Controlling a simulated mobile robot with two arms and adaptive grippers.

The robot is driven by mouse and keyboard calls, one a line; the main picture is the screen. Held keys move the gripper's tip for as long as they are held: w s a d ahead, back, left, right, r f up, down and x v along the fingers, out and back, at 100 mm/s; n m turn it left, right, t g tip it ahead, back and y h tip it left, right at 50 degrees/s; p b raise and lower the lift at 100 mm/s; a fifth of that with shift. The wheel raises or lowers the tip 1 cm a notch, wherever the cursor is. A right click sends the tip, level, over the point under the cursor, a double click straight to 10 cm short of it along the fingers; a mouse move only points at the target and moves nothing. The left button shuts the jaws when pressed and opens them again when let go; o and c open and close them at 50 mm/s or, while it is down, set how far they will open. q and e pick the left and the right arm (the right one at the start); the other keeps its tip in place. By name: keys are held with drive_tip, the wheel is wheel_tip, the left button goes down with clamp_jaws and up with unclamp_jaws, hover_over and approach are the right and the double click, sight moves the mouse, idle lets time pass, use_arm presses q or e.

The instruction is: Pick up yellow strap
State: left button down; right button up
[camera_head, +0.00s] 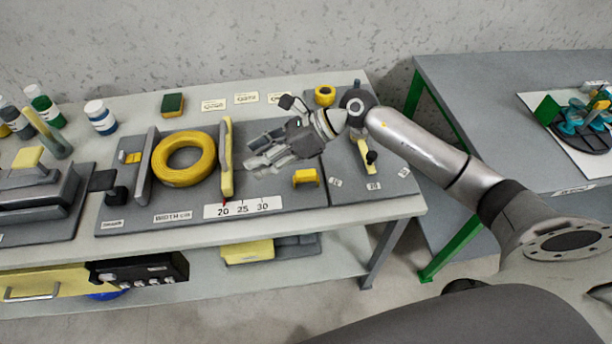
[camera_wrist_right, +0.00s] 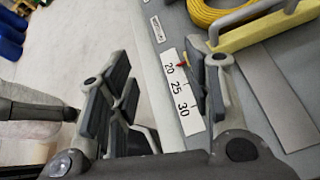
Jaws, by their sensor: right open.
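My left gripper is in neither view.
A yellow spool (camera_head: 305,178) sits right of the scale, and a yellow tape roll (camera_head: 325,95) behind. A grey upright bar (camera_head: 145,165) stands left of the coil. Bottles and a grey vise-like block (camera_head: 40,200) fill the left side. A second table (camera_head: 500,100) is at right.

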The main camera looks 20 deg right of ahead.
sight(308, 173)
drive_tip(key=d+f+n+g+h, duration=0.3)
drive_tip(key=d+h, duration=0.4)
drive_tip(key=d, duration=0.8)
drive_tip(key=shift+t, duration=0.4)
drive_tip(key=p+x, duration=0.1)
drive_tip(key=x, duration=0.5)
drive_tip(key=shift+d, duration=0.2)
drive_tip(key=shift+p+x, duration=1.05)
drive_tip(key=shift+x, duration=1.9)
drive_tip(key=c, duration=0.8)
